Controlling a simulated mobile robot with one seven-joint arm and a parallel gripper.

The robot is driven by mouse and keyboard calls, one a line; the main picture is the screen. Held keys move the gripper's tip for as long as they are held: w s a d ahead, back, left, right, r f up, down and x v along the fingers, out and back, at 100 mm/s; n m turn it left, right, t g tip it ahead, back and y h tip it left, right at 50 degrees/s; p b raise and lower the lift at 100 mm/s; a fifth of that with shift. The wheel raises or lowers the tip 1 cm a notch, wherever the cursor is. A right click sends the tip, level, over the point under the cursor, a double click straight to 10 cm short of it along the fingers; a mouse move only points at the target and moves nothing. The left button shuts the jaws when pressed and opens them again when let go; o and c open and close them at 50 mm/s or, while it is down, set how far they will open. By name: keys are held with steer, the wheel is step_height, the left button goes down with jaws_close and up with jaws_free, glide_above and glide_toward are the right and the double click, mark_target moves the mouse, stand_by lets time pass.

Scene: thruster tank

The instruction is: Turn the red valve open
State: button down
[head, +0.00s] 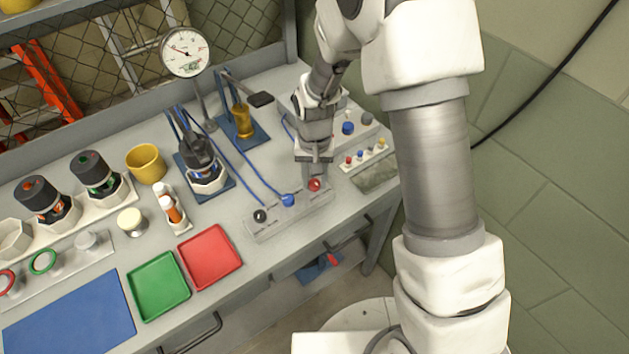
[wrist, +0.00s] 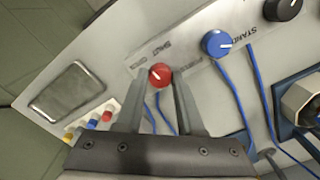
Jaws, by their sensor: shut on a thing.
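The red valve (head: 314,185) is a small round knob with a pale pointer mark, at the right end of a grey panel strip (head: 262,231). In the wrist view the red valve (wrist: 160,75) sits between my fingertips. My gripper (head: 313,174) points down over the strip and is shut on the red valve; it also shows in the wrist view (wrist: 161,82). The fingers cover part of the knob's sides.
On the same strip are a blue knob (head: 288,200) and a black knob (head: 260,216), with blue cables close by. A block with small coloured buttons (head: 360,156) lies to the right. A gauge (head: 185,51) stands behind. Red (head: 210,257) and green (head: 158,286) trays lie front left.

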mark_target(315, 183)
steer(key=n+b, duration=0.1)
steer(key=n, duration=0.2)
steer(key=shift+n, duration=2.2)
steer(key=c, duration=0.5)
jaws_free()
step_height(315, 183, up, 18)
steer(key=shift+f+p, duration=0.25)
steer(key=shift+p, duration=0.15)
